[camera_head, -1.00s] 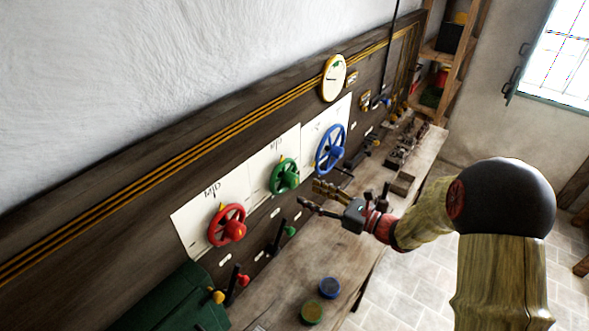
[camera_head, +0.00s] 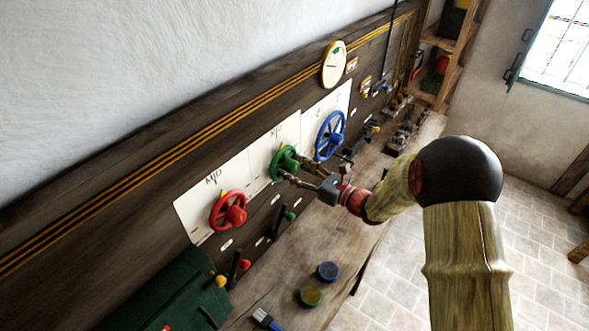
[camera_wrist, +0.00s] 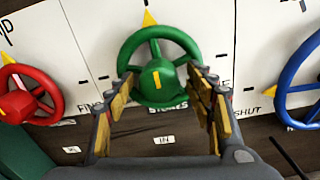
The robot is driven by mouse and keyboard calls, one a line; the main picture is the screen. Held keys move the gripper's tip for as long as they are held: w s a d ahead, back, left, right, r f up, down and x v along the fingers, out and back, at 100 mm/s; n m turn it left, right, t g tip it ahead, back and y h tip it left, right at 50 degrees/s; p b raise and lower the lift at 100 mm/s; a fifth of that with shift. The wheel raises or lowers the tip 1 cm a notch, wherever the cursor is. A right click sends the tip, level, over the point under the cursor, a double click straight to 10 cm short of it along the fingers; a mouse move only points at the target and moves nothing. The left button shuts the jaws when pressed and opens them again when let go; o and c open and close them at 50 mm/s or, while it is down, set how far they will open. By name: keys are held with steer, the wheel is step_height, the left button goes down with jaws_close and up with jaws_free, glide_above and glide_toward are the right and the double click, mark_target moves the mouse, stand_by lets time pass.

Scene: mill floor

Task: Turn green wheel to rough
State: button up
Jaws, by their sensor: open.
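The green wheel (camera_head: 284,163) is mounted on a white panel on the dark board, between the red wheel and the blue wheel. In the wrist view the green wheel (camera_wrist: 160,66) has a yellow mark on its hub and a yellow pointer above its rim. Labels are partly hidden; "STONES" shows just below the wheel, and "rough" cannot be read. My gripper (camera_head: 292,172) is at the green wheel. In the wrist view my gripper (camera_wrist: 168,85) is open, its fingers on either side of the hub over the lower rim. Contact cannot be told.
The red wheel (camera_head: 228,211) is to the left and the blue wheel (camera_head: 329,136) to the right, both close by. Levers (camera_head: 283,222) stick out below the wheels. The bench (camera_head: 290,265) holds a blue pot (camera_head: 327,271) and a green pot (camera_head: 312,296).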

steer(key=shift+c, duration=1)
steer(key=c, duration=1)
steer(key=shift+o, duration=0.2)
steer(key=shift+f+n+b, duration=0.1)
steer(key=shift+n+b, duration=0.3)
steer(key=shift+b, duration=0.3)
steer(key=n+b, duration=0.2)
steer(key=b, duration=0.1)
steer(key=n+b, duration=0.1)
steer(key=b, duration=0.2)
steer(key=shift+f+n, duration=0.2)
steer(key=shift+n, duration=0.2)
steer(key=n+b, duration=0.5)
steer(key=b, duration=0.4)
steer(key=shift+b, duration=0.35)
steer(key=n+b, duration=0.4)
steer(key=b, duration=0.5)
steer(key=shift+n, duration=0.4)
steer(key=n+b, duration=0.3)
steer(key=b, duration=0.4)
steer(key=shift+r, duration=0.2)
steer(key=shift+n, duration=0.3)
